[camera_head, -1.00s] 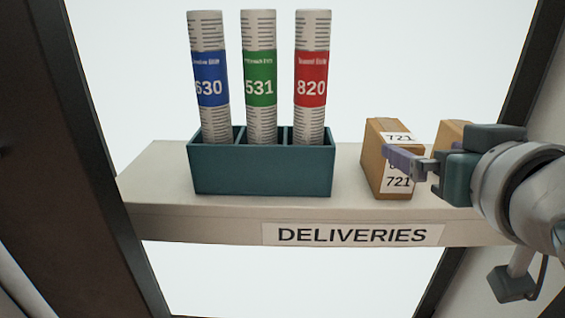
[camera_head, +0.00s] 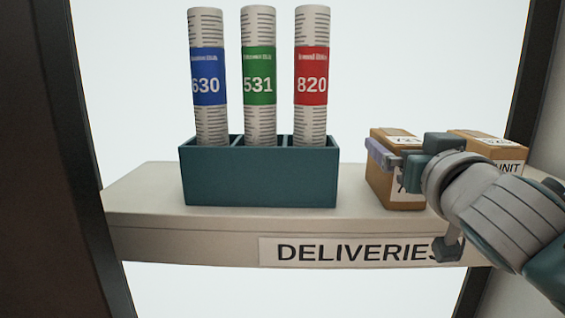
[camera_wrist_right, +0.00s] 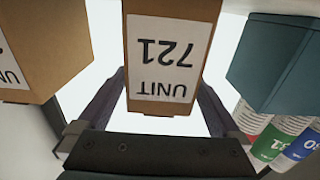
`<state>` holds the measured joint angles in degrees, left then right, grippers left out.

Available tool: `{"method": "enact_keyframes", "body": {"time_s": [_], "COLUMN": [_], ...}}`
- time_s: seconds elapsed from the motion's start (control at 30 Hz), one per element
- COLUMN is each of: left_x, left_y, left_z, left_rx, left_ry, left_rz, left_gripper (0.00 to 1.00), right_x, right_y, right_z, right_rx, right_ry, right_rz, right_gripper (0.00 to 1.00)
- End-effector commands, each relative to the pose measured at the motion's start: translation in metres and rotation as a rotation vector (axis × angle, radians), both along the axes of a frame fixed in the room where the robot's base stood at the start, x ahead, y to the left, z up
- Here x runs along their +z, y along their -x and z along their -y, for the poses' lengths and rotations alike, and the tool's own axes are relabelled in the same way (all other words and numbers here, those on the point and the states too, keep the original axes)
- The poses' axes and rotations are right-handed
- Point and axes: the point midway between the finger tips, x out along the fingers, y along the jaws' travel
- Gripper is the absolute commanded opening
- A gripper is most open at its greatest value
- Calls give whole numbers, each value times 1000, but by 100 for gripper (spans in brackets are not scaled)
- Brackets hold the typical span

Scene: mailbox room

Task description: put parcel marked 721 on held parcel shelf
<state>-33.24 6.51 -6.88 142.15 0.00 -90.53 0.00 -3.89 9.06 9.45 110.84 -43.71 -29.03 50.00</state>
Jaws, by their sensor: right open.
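The parcel marked 721 (camera_head: 405,203) is a brown cardboard box with white labels, upright on the deliveries shelf (camera_head: 145,205). My right gripper (camera_head: 393,155) is open at its upper part, and my wrist hides much of its front label. In the right wrist view, the parcel's "UNIT 721" label (camera_wrist_right: 165,60) shows upside down. The two dark fingers stand on either side of the box, with bright gaps at the near end; contact is unclear. My left gripper is not in view. No held parcel shelf is in view.
A second labelled brown box (camera_head: 490,140) stands close on the right, partly behind my wrist. A teal holder (camera_head: 255,177) with three tubes, blue 630, green 531 and red 820, stands to the left. A gap separates it from the parcel. Dark frame posts flank the shelf.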

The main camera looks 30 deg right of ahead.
Motion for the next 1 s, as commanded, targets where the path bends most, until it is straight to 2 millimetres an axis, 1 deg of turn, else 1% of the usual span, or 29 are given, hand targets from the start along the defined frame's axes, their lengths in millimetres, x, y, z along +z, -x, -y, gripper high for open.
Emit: {"method": "enact_keyframes", "body": {"time_s": [0.03, 0.17, 0.4, 1.0], "left_x": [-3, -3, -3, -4], "left_y": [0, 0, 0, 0], "left_z": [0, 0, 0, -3], "left_rx": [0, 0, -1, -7], "left_ry": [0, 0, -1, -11], "left_rz": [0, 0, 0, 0], "left_gripper": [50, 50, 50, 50], "right_x": [-1, 0, 0, -1], "right_y": [-8, -18, -20, -19], "right_z": [4, 10, 11, 10], "right_rx": [0, 0, 1, 1], "right_ry": [3, 1, -1, 0], "right_rz": [2, 0, 0, -1], "right_gripper": [100, 100, 100, 32]}}
